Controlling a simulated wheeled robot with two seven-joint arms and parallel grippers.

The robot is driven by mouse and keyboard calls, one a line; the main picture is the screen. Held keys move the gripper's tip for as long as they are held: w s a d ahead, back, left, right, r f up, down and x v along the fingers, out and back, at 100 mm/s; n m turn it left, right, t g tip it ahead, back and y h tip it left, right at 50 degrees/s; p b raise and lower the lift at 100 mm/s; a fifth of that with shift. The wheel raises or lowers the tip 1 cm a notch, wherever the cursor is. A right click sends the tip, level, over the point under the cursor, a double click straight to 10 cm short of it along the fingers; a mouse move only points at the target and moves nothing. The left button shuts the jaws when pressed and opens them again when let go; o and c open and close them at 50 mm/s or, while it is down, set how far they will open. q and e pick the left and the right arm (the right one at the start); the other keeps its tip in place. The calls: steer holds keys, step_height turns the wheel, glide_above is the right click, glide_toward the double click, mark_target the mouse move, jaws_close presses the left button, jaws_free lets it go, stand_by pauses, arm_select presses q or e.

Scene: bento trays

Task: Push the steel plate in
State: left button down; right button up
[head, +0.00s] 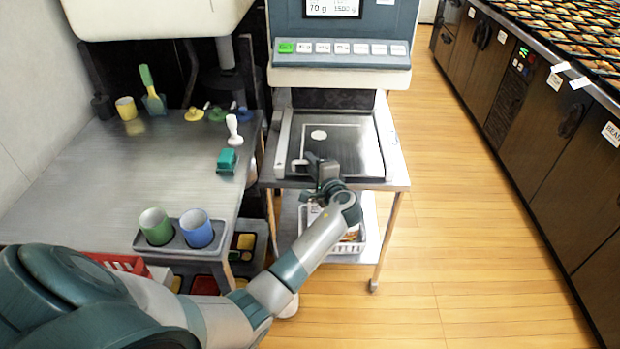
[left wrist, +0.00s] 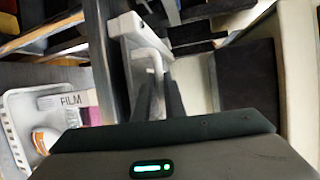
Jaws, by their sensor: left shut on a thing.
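The steel plate (head: 367,148) lies flat under the weighing and packing machine, on the stand in the middle of the head view. A pale oval mark and a rectangular outline show on it. My left gripper (head: 318,165) is at the plate's front edge, over its left half. In the left wrist view, my left gripper's dark fingers (left wrist: 158,98) are shut around a pale bar-like handle (left wrist: 148,58) at the plate's edge. The exact contact is partly hidden by the fingers. My right gripper is not in view.
A machine with a button panel (head: 340,50) stands behind the plate. A white basket (head: 368,236) sits on the shelf below. The left table (head: 110,185) holds cups (head: 196,229), a green stamp-like tool (head: 227,160) and scoops. The wooden floor at right is clear.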

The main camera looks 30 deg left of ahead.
arm_select(q)
steer(key=shift+w+a+r, duration=0.1)
steer(key=shift+w+r, duration=0.05)
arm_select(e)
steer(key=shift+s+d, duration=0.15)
